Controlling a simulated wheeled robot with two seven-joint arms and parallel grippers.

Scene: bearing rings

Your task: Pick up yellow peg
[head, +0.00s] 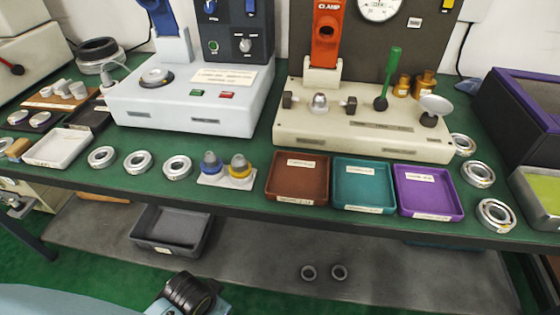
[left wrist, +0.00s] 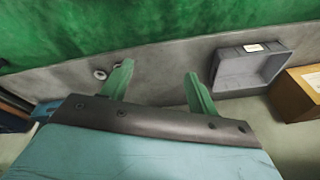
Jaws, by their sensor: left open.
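The yellow peg (head: 239,166) stands upright with a grey top on a small white holder (head: 213,181) near the table's front edge. A similar peg with a blue band (head: 210,163) stands just left of it. My left gripper (left wrist: 160,70) shows in the left wrist view, its two green fingers apart with nothing between them. That view shows the lower shelf and green floor, and no peg. Part of my left arm shows at the bottom of the head view, below the table. My right gripper is in neither view.
Brown (head: 297,178), teal (head: 363,185) and purple (head: 428,190) trays sit right of the pegs. Metal rings (head: 177,167) lie to the left. A white machine (head: 190,105) and a beige clamp fixture (head: 362,132) stand behind. A grey bin (head: 172,231) is on the lower shelf.

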